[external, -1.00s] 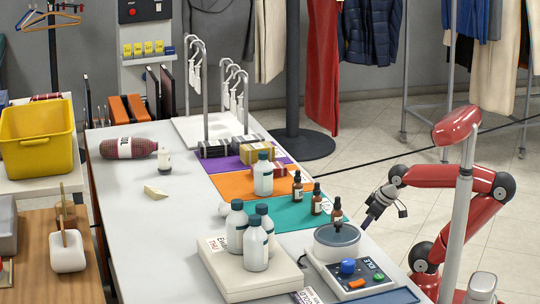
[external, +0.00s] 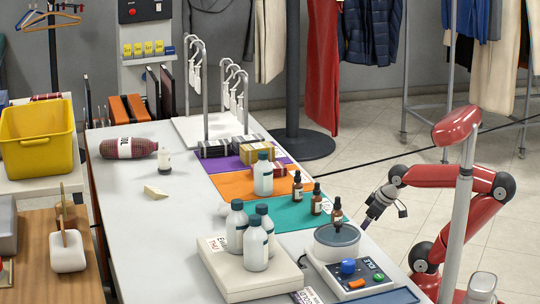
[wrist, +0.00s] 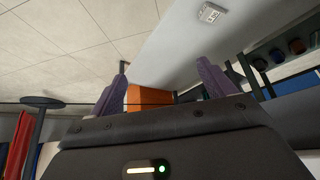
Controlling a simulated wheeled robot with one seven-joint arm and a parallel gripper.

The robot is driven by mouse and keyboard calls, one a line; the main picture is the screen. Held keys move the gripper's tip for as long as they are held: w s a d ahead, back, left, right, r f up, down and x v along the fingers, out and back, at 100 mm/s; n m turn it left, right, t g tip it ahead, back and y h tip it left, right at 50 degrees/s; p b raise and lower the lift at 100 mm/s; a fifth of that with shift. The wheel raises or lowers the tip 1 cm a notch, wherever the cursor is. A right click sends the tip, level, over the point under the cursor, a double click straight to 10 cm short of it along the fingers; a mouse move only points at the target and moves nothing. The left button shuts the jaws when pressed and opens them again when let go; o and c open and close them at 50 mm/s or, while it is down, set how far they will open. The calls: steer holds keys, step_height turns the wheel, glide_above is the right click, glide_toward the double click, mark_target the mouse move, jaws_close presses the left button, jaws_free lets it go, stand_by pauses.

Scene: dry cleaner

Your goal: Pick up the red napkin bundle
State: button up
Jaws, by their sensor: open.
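A small dark red bundle (external: 281,169) lies on the colored mats, partly hidden behind a white bottle; I cannot tell for sure that it is the napkin bundle. A larger dark red roll with a white label (external: 128,148) lies at the table's far left. My gripper (external: 367,224) is at the table's right edge, near the brown dropper bottles and well apart from both red things. In the wrist view my open gripper (wrist: 163,68) shows two purple fingers with nothing held between them. No red bundle can be made out in the wrist view.
Dropper bottles (external: 316,205) stand on the teal mat (external: 285,217). A round-topped scale-like device (external: 336,252) is close to my gripper. White bottles (external: 255,250) stand on a pale case (external: 226,277). A hanger rack (external: 204,95) stands behind. The table's left middle is mostly clear.

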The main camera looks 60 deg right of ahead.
step_height(320, 180, up, 28)
steer(key=w+a+r+n+g+y+p, duration=0.1)
steer(key=w+r+n, duration=0.1)
steer(key=w, duration=0.6)
steer(key=w+a+r+n+p, duration=0.2)
steer(key=w, duration=0.6)
steer(key=shift+w+d+f+n+g+y+p, duration=0.1)
steer(key=shift+w+f+n+g+y+p, duration=0.45)
steer(key=shift+w+f, duration=1.35)
steer(key=shift+w+d+f+n+t+y+p, duration=0.1)
steer(key=shift+w+f+n, duration=0.85)
steer(key=shift+w, duration=2)
steer(key=shift+w+f+n+g+y+p, duration=0.3)
steer(key=shift+w+f+n, duration=0.75)
steer(key=shift+w, duration=1.35)
steer(key=shift+m, duration=0.25)
steer(key=b+x, duration=0.1)
steer(key=x, duration=0.7)
steer(key=shift+w+a, duration=0.15)
steer(key=c, duration=1.1)
